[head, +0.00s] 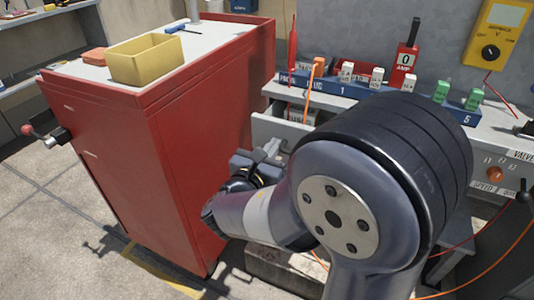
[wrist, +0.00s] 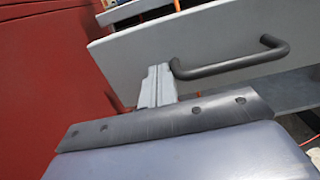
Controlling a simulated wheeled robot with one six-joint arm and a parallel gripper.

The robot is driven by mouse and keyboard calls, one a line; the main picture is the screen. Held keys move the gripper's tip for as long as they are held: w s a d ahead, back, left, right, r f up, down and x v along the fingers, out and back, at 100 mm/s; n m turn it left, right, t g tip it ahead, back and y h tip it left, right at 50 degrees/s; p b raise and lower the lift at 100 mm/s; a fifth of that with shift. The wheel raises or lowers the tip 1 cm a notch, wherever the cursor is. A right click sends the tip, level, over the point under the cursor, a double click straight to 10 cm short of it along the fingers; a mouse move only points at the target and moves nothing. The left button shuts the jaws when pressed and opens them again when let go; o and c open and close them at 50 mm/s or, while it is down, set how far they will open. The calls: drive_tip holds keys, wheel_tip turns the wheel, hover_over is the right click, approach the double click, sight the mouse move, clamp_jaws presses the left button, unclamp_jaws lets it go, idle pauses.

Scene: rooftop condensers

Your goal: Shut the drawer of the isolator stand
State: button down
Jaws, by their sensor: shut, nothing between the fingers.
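The drawer (head: 266,130) of the isolator stand (head: 440,113) is pulled out, with a gap behind its pale grey front in the head view. In the wrist view the drawer front (wrist: 225,50) runs across the picture, with a dark bar handle (wrist: 235,62) on it. My gripper (head: 268,150) is shut and empty, just in front of the drawer. In the wrist view my gripper (wrist: 158,70) has its fingertips over the drawer front, left of the handle's near end. I cannot tell whether they touch it. My arm hides much of the drawer in the head view.
A red cabinet (head: 170,150) stands close on the left of the drawer, with a yellow bin (head: 146,59) on top. Blue racks of tagged blocks (head: 345,85) sit on the stand's top. Red and orange cables hang at the right. Open floor (head: 50,220) lies left.

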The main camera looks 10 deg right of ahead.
drive_tip(key=x, duration=1)
drive_tip(key=shift+w+d, duration=0.2)
drive_tip(key=shift+w, duration=0.1)
drive_tip(key=shift+w+d, duration=0.1)
drive_tip(key=shift+w, duration=0.05)
drive_tip(key=shift+w+r, duration=0.1)
drive_tip(key=shift+r, duration=0.15)
